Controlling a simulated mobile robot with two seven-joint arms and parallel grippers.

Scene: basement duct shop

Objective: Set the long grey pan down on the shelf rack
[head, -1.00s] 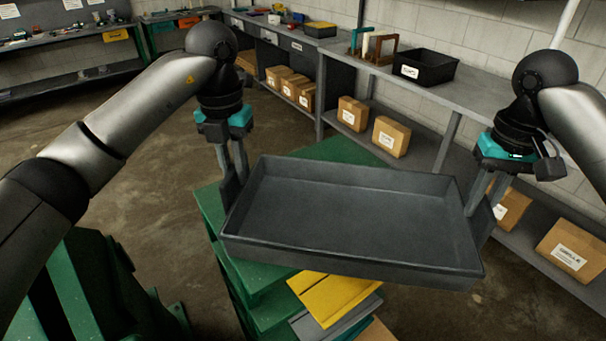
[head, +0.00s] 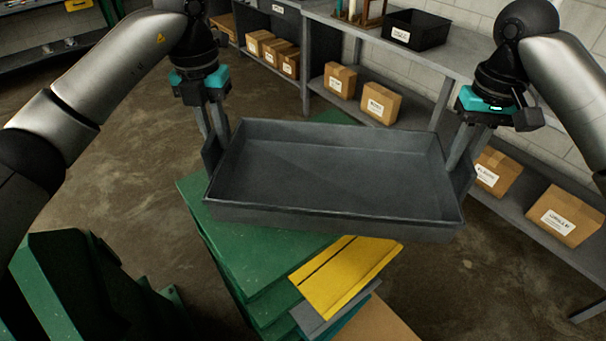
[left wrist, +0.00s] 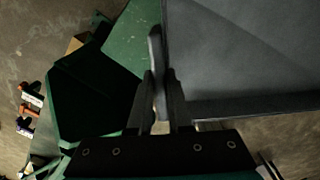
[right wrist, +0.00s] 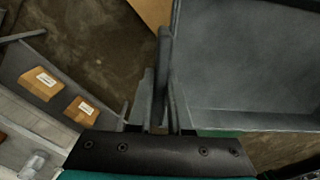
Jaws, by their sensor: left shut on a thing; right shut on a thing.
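The long grey pan (head: 335,180) is an empty, shallow rectangular tray, held in the air between my two grippers above a green stepped stand. My left gripper (head: 213,150) is shut on the pan's left end wall; the wall between its fingers also shows in the left wrist view (left wrist: 158,85). My right gripper (head: 462,165) is shut on the pan's right end wall, seen too in the right wrist view (right wrist: 163,90). The shelf rack (head: 455,68) runs along the wall behind and to the right, with an upper top and a lower shelf.
Several cardboard boxes (head: 380,103) sit on the lower shelf. A black bin (head: 415,29) stands on the upper top. The green stand (head: 250,255) below the pan carries a yellow sheet (head: 345,275). A green structure (head: 85,285) is at the lower left.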

